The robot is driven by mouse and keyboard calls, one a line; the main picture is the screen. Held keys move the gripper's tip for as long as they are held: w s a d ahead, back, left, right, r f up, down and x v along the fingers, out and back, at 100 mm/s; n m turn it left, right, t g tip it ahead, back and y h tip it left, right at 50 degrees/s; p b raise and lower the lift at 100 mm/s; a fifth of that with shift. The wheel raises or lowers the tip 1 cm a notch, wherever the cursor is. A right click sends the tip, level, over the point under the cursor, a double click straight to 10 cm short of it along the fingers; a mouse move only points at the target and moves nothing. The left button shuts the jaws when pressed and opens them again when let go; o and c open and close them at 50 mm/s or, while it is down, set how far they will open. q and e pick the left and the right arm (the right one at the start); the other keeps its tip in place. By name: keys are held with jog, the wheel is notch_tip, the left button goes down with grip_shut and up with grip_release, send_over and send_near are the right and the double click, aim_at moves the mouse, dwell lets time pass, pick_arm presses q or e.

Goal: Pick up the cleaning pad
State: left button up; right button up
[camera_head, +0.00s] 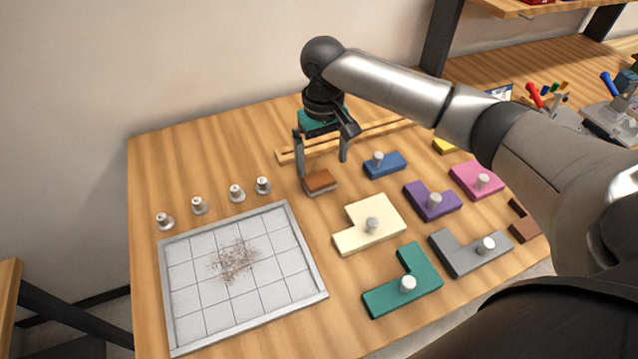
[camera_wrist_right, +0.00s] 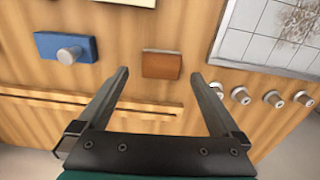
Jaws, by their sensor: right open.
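The cleaning pad (camera_head: 319,182) is a small brown block with a paler lower layer, lying on the wooden table. It also shows in the right wrist view (camera_wrist_right: 162,65), beyond the fingertips and roughly between their lines. My right gripper (camera_head: 322,163) is open and empty, pointing down just above and behind the pad in the head view. Its two spread fingers also show in the right wrist view (camera_wrist_right: 158,73). The fingers do not appear to touch the pad. My left gripper is not in view.
A framed grid board (camera_head: 200,315) with brown debris lies at the left, with several metal knobs (camera_head: 237,192) behind it. A blue block (camera_head: 384,166), a cream block (camera_head: 360,229) and a purple block (camera_head: 425,207) with pegs lie right of the pad. A wooden rail (camera_head: 290,155) runs behind.

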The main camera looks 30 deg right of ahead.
aim_at(321, 181)
jog(key=shift+f, duration=0.55)
notch_tip(321, 181, down, 5)
jog(key=shift+a+r+b, duration=0.1)
jog(key=shift+a+b, duration=0.05)
jog(key=shift+b, duration=0.55)
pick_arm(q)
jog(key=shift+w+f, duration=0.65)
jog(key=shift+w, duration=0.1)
pick_arm(e)
jog(key=shift+c, duration=0.4)
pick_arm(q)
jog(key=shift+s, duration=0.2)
pick_arm(e)
jog(key=c, duration=1.1)
jog(key=shift+r, duration=0.1)
pick_arm(q)
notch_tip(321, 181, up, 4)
jog(key=p, duration=0.4)
pick_arm(e)
notch_tip(321, 181, up, 20)
